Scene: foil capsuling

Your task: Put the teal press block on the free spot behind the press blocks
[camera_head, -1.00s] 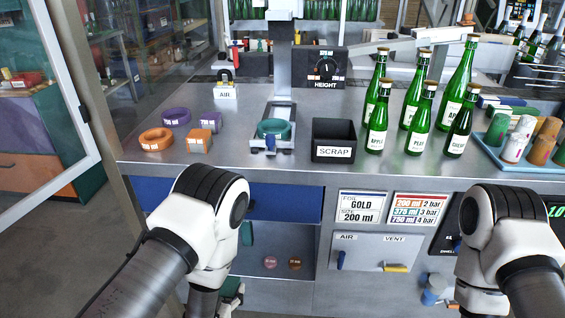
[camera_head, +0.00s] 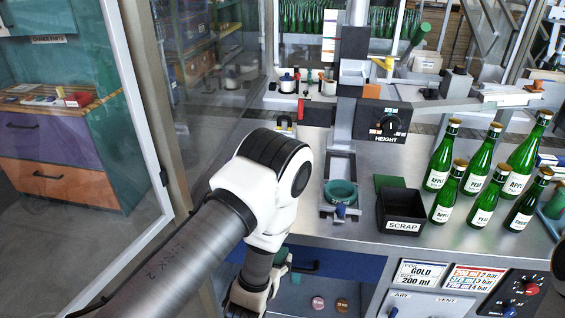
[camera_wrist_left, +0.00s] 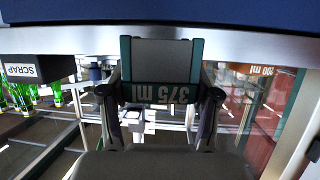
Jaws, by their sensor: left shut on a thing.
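The teal press block (camera_wrist_left: 125,60), with a 375 ml label, is between the fingers of my left gripper (camera_wrist_left: 160,98) in the left wrist view. The gripper is shut on it, below the bench's front edge. In the head view my left gripper (camera_head: 262,288) is low in front of the bench, and a teal bit of the block shows beside it. An orange block (camera_wrist_left: 238,69) marked 200 ml shows partly in the wrist view. My left arm hides the bench's left part, with the other press blocks and any free spot behind them, in the head view. My right gripper is out of view.
A teal ring (camera_head: 341,190) sits in the press. The black scrap bin (camera_head: 402,208) and several green bottles (camera_head: 480,190) stand to its right. The bench front has a blue drawer (camera_head: 330,262). A glass door frame (camera_head: 140,110) stands at left.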

